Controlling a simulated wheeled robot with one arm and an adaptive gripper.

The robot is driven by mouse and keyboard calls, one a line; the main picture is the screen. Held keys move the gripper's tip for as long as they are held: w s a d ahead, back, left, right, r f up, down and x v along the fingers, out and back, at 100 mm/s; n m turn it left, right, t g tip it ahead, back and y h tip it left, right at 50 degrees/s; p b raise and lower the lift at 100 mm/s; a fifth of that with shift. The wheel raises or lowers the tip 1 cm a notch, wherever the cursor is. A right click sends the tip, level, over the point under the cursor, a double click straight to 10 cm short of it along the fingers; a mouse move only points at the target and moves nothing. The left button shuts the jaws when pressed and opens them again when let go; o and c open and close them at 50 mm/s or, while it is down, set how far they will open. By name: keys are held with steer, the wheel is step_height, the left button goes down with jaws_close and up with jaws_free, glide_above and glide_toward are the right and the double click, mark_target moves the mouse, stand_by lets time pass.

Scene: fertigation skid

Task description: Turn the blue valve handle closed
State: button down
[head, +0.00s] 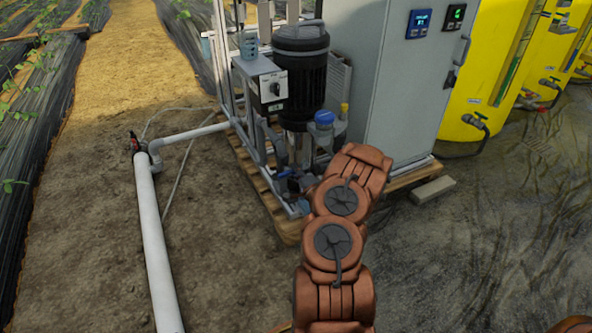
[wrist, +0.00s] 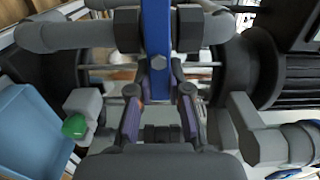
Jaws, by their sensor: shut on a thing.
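The blue valve handle (wrist: 156,30) shows in the wrist view as a flat upright bar at top centre, with a bolt at its lower end. It passes between grey pipe fittings. My gripper (wrist: 160,92) has one finger on each side of the picture's middle, just below the bolt. It is shut on the blue handle, though the exact contact between the fingers is hard to see. In the head view my arm reaches toward the skid's lower front and hides the gripper. Small blue parts (head: 292,185) show low on the skid there; I cannot tell whether one is this handle.
Grey pipes (wrist: 60,35) and dark round housings crowd both sides of the gripper. A light blue container (wrist: 30,130) stands at left. In the head view, a black pump (head: 300,75) and grey cabinet (head: 375,80) stand on a wooden pallet (head: 285,225). A white pipe (head: 155,240) lies left.

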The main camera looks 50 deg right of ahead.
stand_by(0.4)
steer(key=c, duration=1.1)
jaws_free()
steer(key=shift+v, duration=6)
